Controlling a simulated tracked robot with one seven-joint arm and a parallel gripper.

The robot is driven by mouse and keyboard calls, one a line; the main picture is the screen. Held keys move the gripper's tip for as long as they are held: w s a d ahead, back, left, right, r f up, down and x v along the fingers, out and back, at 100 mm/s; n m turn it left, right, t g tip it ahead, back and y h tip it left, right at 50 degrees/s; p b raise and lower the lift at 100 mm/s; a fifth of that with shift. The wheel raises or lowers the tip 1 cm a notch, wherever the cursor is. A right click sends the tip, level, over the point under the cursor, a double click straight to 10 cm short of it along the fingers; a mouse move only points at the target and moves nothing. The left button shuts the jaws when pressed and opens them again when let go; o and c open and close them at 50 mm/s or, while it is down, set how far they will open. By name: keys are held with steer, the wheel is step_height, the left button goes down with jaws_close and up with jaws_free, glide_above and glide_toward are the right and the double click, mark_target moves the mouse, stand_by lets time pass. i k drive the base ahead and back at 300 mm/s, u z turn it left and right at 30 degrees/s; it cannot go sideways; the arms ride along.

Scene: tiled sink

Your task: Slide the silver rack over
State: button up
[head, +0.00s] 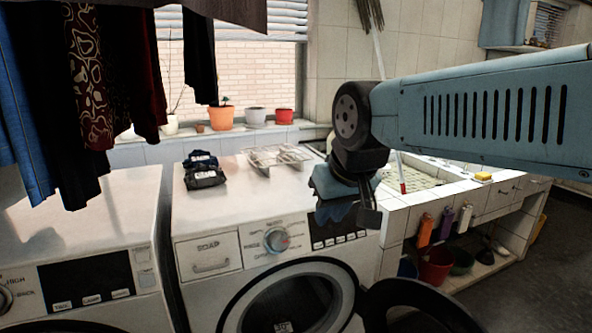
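The silver rack (277,157) is a low wire frame lying on top of the right-hand white washing machine, towards its back. My gripper (352,208) is over the front right corner of that machine, pointing down. It is to the right of the rack and nearer to me, apart from it in the picture. The wrist above it covers part of the sink edge behind. The fingertips are small and dark, and I cannot tell whether they are apart.
Dark folded cloths (203,170) lie left of the rack. The machine's round door (418,305) stands open below. A tiled sink (425,175) is at the right, with a yellow sponge (483,176) on its edge. Flower pots (221,118) line the windowsill. Clothes hang at upper left.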

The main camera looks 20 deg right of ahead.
mark_target(259, 163)
steer(key=i, duration=0.85)
steer(key=u, duration=0.05)
